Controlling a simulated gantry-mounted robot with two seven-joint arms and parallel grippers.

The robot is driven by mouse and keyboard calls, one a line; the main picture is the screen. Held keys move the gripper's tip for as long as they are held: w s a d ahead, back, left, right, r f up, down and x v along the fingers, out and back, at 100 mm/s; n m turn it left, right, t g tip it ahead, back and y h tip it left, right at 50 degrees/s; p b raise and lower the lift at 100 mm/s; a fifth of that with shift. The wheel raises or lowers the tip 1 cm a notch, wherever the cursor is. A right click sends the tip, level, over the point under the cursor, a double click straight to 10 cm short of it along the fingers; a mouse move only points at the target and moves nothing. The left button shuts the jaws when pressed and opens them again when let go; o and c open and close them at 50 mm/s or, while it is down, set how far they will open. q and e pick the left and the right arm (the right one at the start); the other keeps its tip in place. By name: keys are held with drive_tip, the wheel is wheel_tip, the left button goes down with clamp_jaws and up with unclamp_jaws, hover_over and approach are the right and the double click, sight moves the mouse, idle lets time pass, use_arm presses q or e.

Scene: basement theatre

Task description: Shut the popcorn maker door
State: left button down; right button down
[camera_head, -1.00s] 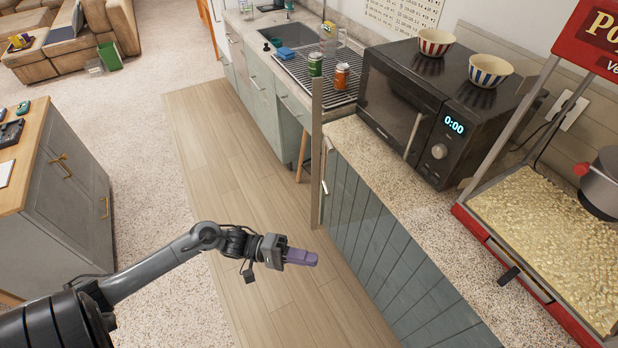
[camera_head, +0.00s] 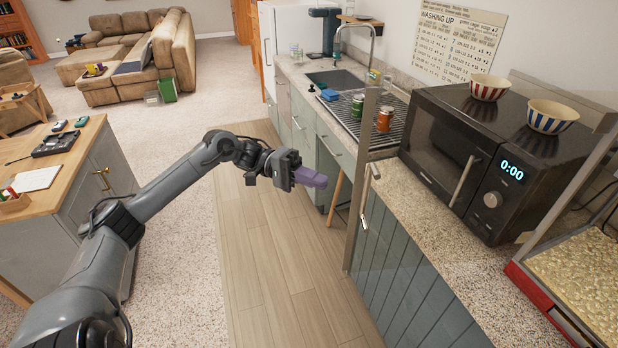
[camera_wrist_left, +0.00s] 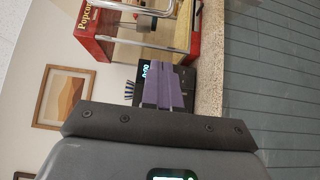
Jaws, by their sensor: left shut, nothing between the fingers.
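The popcorn maker (camera_head: 540,290) is at the lower right, cut off by the picture edge, with popcorn inside and a red base. Its clear door stands open, swung out to the left past the counter front; its metal free edge (camera_head: 356,190) is upright and a handle (camera_head: 364,200) shows beside it. My left gripper (camera_head: 318,179), with purple fingers, is shut and empty, left of that edge and apart from it in the picture. In the left wrist view the shut fingers (camera_wrist_left: 165,88) point toward the red popcorn maker (camera_wrist_left: 95,28). My right gripper is not in view.
A black microwave (camera_head: 490,155) with two striped bowls stands on the counter (camera_head: 440,212). A green can (camera_head: 357,105) and an orange can (camera_head: 384,119) stand by the sink. A wooden-topped cabinet (camera_head: 95,150) is at the left. The wood floor (camera_head: 265,260) between is clear.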

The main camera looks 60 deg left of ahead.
use_arm(q)
drive_tip(key=w+d+p, duration=0.1)
drive_tip(key=d+p, duration=0.1)
drive_tip(key=d, duration=0.7)
drive_tip(key=shift+w+d+p, duration=0.2)
drive_tip(key=shift+w+p, duration=0.05)
drive_tip(key=shift+p, duration=0.15)
